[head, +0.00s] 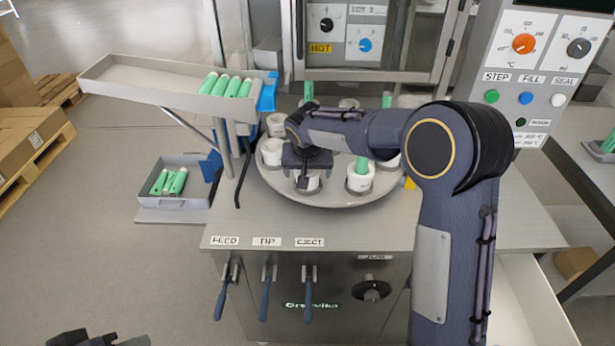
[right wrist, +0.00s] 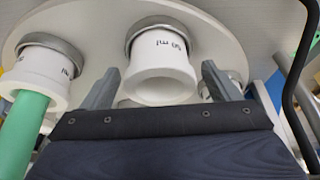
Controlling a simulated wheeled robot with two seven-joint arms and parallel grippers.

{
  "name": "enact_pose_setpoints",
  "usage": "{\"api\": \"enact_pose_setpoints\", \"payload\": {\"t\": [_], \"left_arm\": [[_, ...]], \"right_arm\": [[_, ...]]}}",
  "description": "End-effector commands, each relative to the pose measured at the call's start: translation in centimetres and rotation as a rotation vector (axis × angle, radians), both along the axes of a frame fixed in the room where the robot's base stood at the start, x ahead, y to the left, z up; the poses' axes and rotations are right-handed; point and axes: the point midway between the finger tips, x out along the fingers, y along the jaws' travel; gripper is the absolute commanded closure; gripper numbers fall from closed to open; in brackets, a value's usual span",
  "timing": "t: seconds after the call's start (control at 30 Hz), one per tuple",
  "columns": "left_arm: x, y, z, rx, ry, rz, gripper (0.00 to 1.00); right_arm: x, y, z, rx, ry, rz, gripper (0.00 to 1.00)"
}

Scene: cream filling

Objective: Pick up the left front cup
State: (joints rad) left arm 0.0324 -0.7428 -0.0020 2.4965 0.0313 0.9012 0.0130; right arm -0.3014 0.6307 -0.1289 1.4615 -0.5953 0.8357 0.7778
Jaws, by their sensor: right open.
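The left front cup (head: 313,184) is a white holder at the front left of the round turntable (head: 345,199). My right gripper (head: 304,174) is above it in the head view and hides much of it. In the right wrist view the open fingers (right wrist: 162,88) stand apart on either side of a white cup (right wrist: 162,78) marked "50 ml"; its opening looks empty. Whether the fingers touch it, I cannot tell. The cup to its right (head: 359,183) holds a green tube (head: 362,165). My left gripper (head: 95,339) shows only partly at the bottom left edge.
More white cups (head: 272,152) stand around the turntable, some with green tubes. A sloped tray (head: 170,91) of green tubes and a lower bin (head: 172,202) are at the left. FEED, TIP and EJECT levers (head: 264,290) hang at the front. Open floor lies at the lower left.

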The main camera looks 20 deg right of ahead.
Motion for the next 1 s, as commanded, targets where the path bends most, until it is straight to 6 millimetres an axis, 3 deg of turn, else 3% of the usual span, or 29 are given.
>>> {"api": "enact_pose_setpoints", "payload": {"t": [0.1, 0.5, 0.77, 1.0], "left_arm": [[0.0, 0.0, 0.0, 0.000, 0.000, 0.000, 0.64], [0.0, 0.0, 0.0, 0.000, 0.000, 0.000, 0.64], [0.0, 0.0, 0.0, 0.000, 0.000, 0.000, 0.64], [0.0, 0.0, -0.1, 0.000, 0.000, 0.000, 0.64]], "right_arm": [[0.0, 0.0, 0.0, 0.000, 0.000, 0.000, 0.19], [0.0, 0.0, 0.1, 0.001, -0.001, 0.000, 0.69], [0.0, 0.0, 0.3, 0.001, -0.002, -0.001, 0.69], [0.1, 0.0, 2.6, 0.003, -0.005, -0.002, 0.69]]}}
